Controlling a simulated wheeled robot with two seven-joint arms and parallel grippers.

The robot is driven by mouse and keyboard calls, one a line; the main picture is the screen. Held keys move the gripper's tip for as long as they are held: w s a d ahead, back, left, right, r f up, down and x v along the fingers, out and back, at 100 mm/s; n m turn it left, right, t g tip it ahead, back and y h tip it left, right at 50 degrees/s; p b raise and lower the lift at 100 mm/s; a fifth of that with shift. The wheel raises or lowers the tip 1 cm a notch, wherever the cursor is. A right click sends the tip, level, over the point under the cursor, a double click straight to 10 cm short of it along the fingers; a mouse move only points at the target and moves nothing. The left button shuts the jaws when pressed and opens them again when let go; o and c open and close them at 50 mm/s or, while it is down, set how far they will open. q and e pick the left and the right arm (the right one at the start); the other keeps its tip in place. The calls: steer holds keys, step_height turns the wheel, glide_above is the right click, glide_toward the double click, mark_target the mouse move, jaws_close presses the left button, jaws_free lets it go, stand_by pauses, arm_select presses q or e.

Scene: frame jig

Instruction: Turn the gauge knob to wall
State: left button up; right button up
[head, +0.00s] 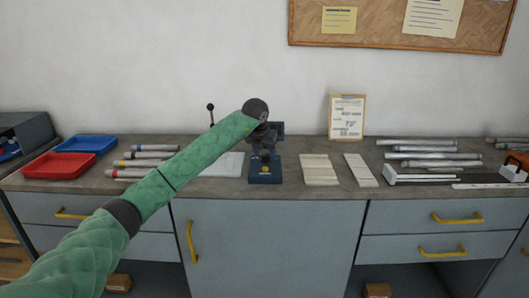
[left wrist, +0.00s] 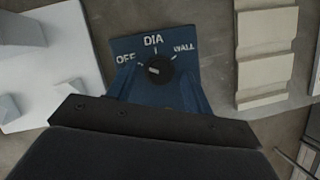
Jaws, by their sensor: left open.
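The blue gauge (head: 265,172) stands on the workbench, just below and beyond the end of my left arm in the head view. In the left wrist view its blue plate (left wrist: 128,47) reads OFF, DIA and WALL. The round black knob (left wrist: 161,69) sits below these labels. Its white mark is on the left side, towards OFF. My left gripper (head: 264,134) is above the gauge, open, with nothing seen in it. Its fingertips are hard to make out against the gauge. My right gripper is not in view.
Pale grooved blocks (head: 320,170) stand right of the gauge, and a white board (head: 229,165) lies left of it. Red (head: 58,166) and blue (head: 87,144) trays and several tubes are further left. More tubes (head: 436,156) lie right. A framed sheet (head: 346,117) stands behind.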

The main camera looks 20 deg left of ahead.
arm_select(q)
steer(key=c, duration=1)
steer(key=shift+o, duration=0.2)
